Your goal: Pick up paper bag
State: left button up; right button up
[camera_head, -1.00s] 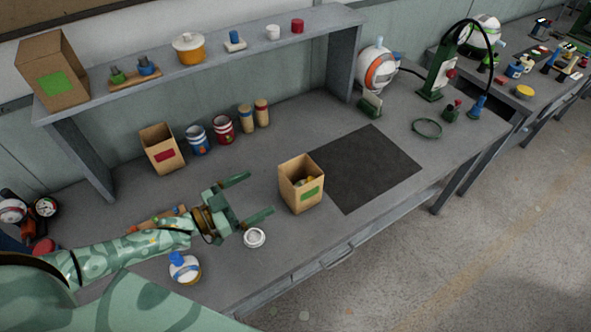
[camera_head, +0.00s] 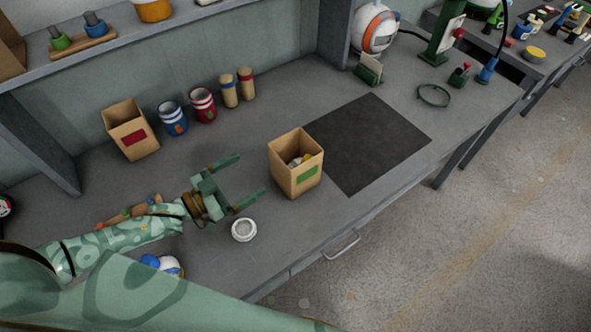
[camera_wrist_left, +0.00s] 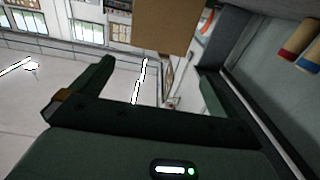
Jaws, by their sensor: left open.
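An open-topped brown paper bag with a green label (camera_head: 283,176) stands upright on the grey workbench, beside the left edge of a dark mat. Small light-coloured items show inside it. My left gripper (camera_head: 250,174) is open and empty, just left of this bag, with its two fingers pointing towards it. They appear apart from it. In the left wrist view, a brown bag surface (camera_wrist_left: 165,25) shows at the top, beyond the open fingers of my left gripper (camera_wrist_left: 157,75). A second paper bag with a red label (camera_head: 128,122) stands farther back on the left. My right gripper is out of view.
A white ring-shaped piece (camera_head: 244,230) lies just below my left gripper. Blue (camera_head: 173,119) and red (camera_head: 203,104) cans and two wooden cylinders stand behind. The dark mat (camera_head: 370,145) is bare. A shelf (camera_head: 150,40) overhangs the back.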

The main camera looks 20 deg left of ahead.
aim_at(278, 158)
pick_arm(q)
jog(key=b+x, duration=0.3)
jog(key=x, duration=0.7)
jog(key=shift+w+d, duration=0.2)
jog(key=shift+d, duration=0.05)
jog(key=b+x, duration=0.2)
jog(key=x, duration=0.1)
jog(key=b+x, duration=0.1)
jog(key=shift+w+d+f, duration=0.25)
jog(key=shift+d+f, duration=0.05)
jog(key=shift+f, duration=0.1)
jog(key=shift+w+d+r, duration=0.1)
jog(key=shift+w, duration=0.1)
jog(key=shift+s+r, duration=0.1)
jog(key=c, duration=0.8)
